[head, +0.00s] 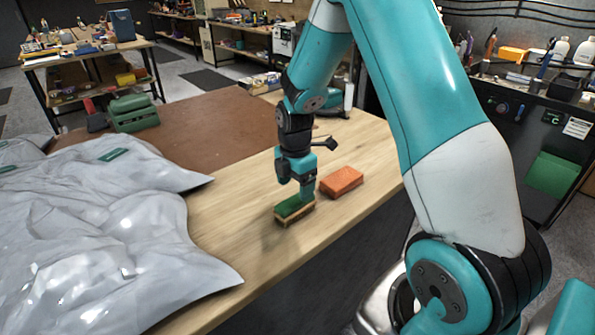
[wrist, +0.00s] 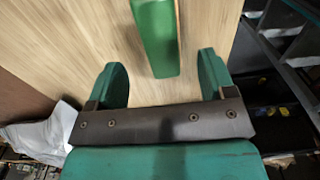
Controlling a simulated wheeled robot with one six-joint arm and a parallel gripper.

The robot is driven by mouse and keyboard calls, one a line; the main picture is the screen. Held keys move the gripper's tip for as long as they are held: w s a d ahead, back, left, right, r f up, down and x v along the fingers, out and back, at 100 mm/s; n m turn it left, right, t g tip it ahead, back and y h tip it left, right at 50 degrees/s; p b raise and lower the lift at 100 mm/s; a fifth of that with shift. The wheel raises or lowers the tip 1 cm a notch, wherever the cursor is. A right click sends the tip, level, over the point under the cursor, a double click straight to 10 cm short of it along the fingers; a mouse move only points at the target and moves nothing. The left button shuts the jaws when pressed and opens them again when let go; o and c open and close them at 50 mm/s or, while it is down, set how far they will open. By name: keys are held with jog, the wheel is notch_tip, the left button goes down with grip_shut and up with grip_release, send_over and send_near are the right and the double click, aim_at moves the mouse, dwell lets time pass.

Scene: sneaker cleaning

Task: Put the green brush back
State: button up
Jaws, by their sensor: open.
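The green brush (head: 291,209), a green top on a pale wooden block, lies on the wooden bench top. My gripper (head: 294,193) points down just over it in the head view and covers part of it. In the wrist view my gripper (wrist: 161,75) is open, its two green fingers wide apart. A long green piece, seemingly the brush (wrist: 155,38), shows in line with the gap between the fingers, with clear space on both sides. I cannot tell how far the fingertips are above the bench.
An orange block (head: 342,181) lies just right of the brush. Crumpled grey plastic sheeting (head: 100,235) covers the left of the bench. A brown mat (head: 195,130) and a green case (head: 133,112) are behind. Bare wood (head: 240,240) lies in front of the brush.

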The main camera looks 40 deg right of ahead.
aim_at(295, 198)
notch_tip(295, 198, up, 5)
jog(key=shift+w+r+b, duration=0.1)
jog(key=shift+r+b, duration=0.05)
jog(key=shift+b, duration=0.2)
jog(key=s+a+r+m+t+y, duration=0.1)
jog(key=s+a+r+m, duration=0.2)
jog(key=s+a+r, duration=0.35)
jog(key=s+a+r+m+y, duration=0.1)
jog(key=s+a+r+m, duration=0.2)
jog(key=a, duration=0.6)
jog(key=s+a+r+m+y, duration=0.1)
jog(key=s+a+m, duration=0.1)
jog(key=s, duration=0.4)
jog(key=s+a+r+m+y, duration=0.1)
jog(key=s+a+r+m, duration=0.1)
jog(key=s, duration=0.5)
jog(key=a+m, duration=0.1)
jog(key=a, duration=0.1)
jog(key=shift+a+r+g, duration=0.3)
